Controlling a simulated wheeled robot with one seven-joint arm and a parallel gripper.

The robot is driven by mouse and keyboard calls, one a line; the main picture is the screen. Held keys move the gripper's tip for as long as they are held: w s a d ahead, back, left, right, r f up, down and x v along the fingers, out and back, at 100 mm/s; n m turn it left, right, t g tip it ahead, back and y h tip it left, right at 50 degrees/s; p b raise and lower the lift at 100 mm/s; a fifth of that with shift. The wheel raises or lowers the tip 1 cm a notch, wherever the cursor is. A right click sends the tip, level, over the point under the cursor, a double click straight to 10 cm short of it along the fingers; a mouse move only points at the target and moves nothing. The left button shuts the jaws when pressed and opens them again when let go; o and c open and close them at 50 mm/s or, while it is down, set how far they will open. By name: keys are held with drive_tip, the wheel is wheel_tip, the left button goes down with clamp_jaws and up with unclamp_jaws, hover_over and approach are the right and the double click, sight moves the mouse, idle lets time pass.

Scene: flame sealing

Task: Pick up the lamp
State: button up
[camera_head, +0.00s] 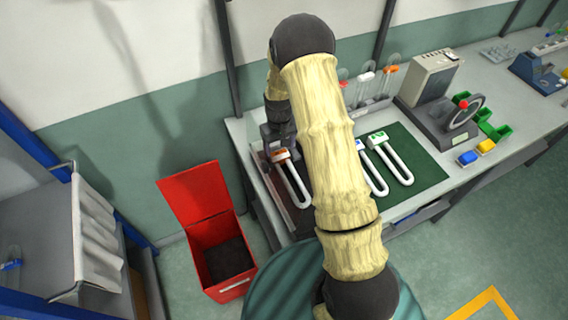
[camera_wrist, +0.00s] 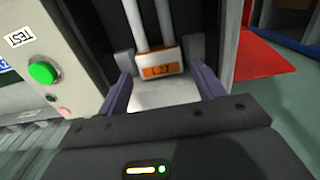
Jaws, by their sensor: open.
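A lamp with a white U-shaped tube and an orange-labelled cap (camera_wrist: 160,66) lies in a dark tray-like spot at the bench's left end. Its label seems to read "L27". The lamp also shows in the head view (camera_head: 298,186), partly beside my arm. My gripper (camera_wrist: 161,76) is open, with one purple finger on each side of the cap and visible gaps to it. In the head view my gripper (camera_head: 280,140) is over the cap end; its fingertips are hard to make out there.
Two more U-shaped lamps, one with a blue cap (camera_head: 376,180) and one green (camera_head: 393,160), lie on the green mat (camera_head: 425,165). A box with a green button (camera_wrist: 45,72) stands close left of my gripper. An open red bin (camera_head: 205,235) stands on the floor left of the bench.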

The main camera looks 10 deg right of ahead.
sight(281, 156)
idle(0.3)
drive_tip(key=shift+s+f+p, duration=0.2)
drive_tip(key=shift+f+p, duration=0.3)
drive_tip(key=shift+p, duration=0.05)
drive_tip(key=shift+d+f+p, duration=0.15)
drive_tip(key=shift+f+p, duration=0.8)
drive_tip(key=shift+f, duration=1.2)
drive_tip(key=shift+s, duration=0.1)
drive_tip(key=c, duration=0.7)
drive_tip(key=shift+r, duration=0.1)
wheel_tip(281, 156, up, 18)
drive_tip(key=b, duration=0.5)
drive_tip(key=shift+b, duration=0.4)
